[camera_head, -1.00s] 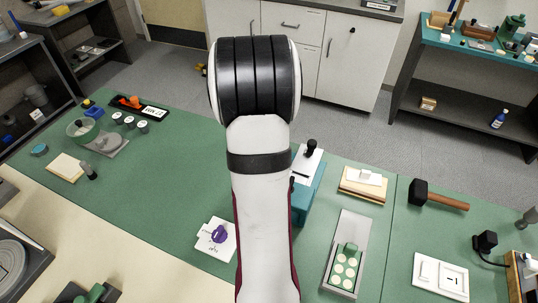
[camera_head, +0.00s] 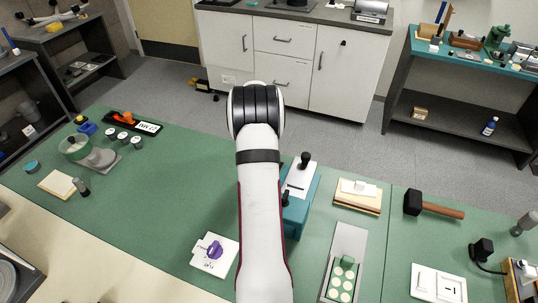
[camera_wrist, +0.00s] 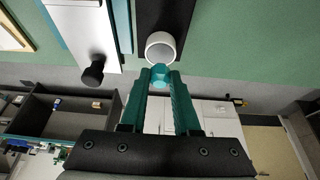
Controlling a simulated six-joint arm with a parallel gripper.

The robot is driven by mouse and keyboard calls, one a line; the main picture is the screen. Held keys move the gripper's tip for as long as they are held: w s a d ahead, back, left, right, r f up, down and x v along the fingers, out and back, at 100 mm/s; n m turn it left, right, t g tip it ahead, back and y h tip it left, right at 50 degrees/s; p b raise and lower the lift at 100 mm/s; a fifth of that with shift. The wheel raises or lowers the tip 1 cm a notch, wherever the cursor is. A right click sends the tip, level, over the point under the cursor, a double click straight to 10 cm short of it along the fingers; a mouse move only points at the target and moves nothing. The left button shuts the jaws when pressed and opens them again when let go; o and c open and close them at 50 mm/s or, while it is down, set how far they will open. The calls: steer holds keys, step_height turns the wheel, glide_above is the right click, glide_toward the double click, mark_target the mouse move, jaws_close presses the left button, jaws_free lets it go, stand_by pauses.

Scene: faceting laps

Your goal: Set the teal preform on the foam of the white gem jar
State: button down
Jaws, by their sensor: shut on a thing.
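My gripper (camera_wrist: 160,88) has its teal fingers shut on the small, faceted teal preform (camera_wrist: 159,76) at the fingertips in the wrist view. The white gem jar (camera_wrist: 149,50) is a round white ring with a pale grey inside, which I take to be the foam. It stands on a dark strip just beyond the preform in the picture. The preform appears close to the jar's rim, but I cannot tell the height between them. In the head view my own arm hides the gripper, the preform and the jar.
A teal box (camera_head: 297,215) with a white top and black knob stands right of my arm; it also shows in the wrist view (camera_wrist: 121,22). A white card (camera_head: 225,262) with a purple piece lies left of my arm.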

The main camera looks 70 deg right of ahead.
steer(key=shift+f, duration=1.3)
steer(key=c, duration=0.6)
jaws_free()
steer(key=shift+c, duration=0.2)
